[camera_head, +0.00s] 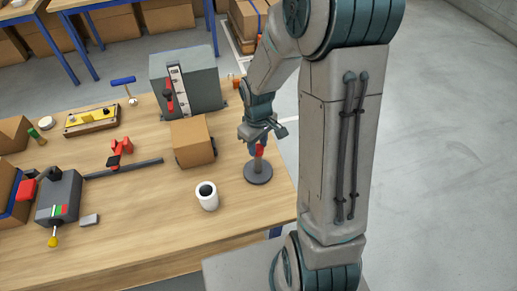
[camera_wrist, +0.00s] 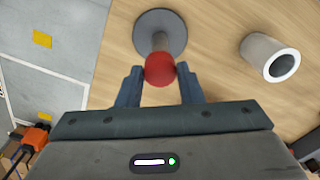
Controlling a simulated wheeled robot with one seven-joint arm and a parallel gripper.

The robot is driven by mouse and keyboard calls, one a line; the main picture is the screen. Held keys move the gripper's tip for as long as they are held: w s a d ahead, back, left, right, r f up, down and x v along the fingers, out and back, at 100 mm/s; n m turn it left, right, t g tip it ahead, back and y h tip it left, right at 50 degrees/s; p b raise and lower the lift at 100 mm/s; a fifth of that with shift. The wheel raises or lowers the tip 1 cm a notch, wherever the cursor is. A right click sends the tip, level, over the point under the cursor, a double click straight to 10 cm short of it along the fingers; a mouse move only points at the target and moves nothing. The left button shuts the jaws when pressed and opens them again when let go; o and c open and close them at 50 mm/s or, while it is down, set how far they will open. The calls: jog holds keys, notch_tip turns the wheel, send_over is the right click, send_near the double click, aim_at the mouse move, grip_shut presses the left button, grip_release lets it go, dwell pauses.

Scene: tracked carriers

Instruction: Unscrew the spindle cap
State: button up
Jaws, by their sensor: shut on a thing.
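The spindle stands upright on the wooden table, with a round dark grey base (camera_head: 258,172) and a thin post. A red cap (camera_head: 260,151) sits at the top of the post, partly hidden by my gripper in the head view. My gripper (camera_head: 258,141) is above the spindle, pointing down. In the wrist view the red cap (camera_wrist: 160,70) lies between the two fingers of my gripper (camera_wrist: 160,86), which are shut on it. The grey post (camera_wrist: 160,42) runs from the cap to the base (camera_wrist: 160,32). I cannot tell whether the cap's thread is loose.
A grey device (camera_head: 60,197) is at the far left. The front middle of the table (camera_head: 140,235) is clear.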

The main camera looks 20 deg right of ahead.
jog(key=n+p, duration=0.3)
jog(key=n, duration=0.3)
jog(key=shift+r, duration=0.2)
jog(key=n+p, duration=0.1)
jog(key=n, duration=0.1)
jog(key=shift+n, duration=0.4)
jog(key=shift+f+n, duration=0.2)
jog(key=shift+n, duration=0.3)
jog(key=shift+p, duration=0.3)
jog(key=shift+s+r+n+p, duration=0.1)
jog(key=shift+r+n+p, duration=0.15)
jog(key=shift+n+p, duration=0.8)
jog(key=n+p, duration=0.3)
jog(key=n, duration=0.2)
jog(key=shift+n, duration=0.35)
jog(key=shift+f+n, duration=0.3)
jog(key=shift+n, duration=0.7)
